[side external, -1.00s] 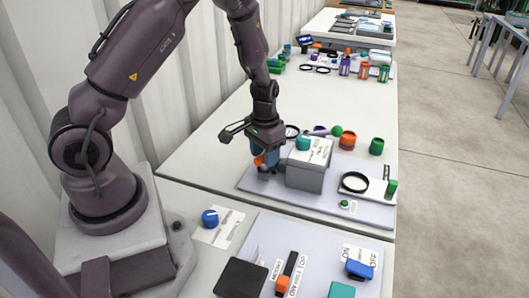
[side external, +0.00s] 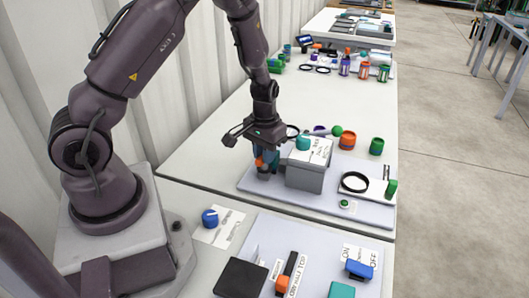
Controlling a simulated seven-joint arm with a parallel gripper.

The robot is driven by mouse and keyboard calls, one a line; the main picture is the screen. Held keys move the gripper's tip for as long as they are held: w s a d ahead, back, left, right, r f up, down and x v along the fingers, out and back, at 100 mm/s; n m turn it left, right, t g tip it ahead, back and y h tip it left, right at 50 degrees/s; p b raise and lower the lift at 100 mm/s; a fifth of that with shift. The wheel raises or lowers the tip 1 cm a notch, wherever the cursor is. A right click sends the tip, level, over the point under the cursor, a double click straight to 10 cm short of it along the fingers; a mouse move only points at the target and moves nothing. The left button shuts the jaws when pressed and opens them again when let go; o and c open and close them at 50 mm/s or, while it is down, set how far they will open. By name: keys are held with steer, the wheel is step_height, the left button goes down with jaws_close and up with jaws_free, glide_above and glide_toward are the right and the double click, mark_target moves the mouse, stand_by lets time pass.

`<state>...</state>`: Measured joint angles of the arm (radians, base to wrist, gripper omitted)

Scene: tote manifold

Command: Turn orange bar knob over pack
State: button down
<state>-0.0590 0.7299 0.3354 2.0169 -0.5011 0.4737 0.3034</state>
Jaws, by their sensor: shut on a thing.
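My gripper (side external: 264,172) points down at the left side of the grey box (side external: 304,178) on the pale board. It is shut on the orange bar knob (side external: 259,162), of which only a small orange part shows between the fingers. A blue part shows beside the fingers and I cannot tell what it belongs to. The grey box has a white label and a teal knob (side external: 303,143) on top. I cannot make out which thing is the pack.
A black ring (side external: 354,182) and a green cylinder (side external: 391,188) are on the board's right. Orange (side external: 350,141) and green (side external: 376,146) containers stand behind. In front, another panel carries a black block (side external: 242,278) and a blue knob (side external: 359,269). The white table's left back is clear.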

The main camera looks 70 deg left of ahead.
steer(key=shift+n, duration=1.9)
steer(key=c, duration=1)
jaws_free()
steer(key=shift+c, duration=0.2)
steer(key=shift+r, duration=0.1)
step_height(320, 180, up, 13)
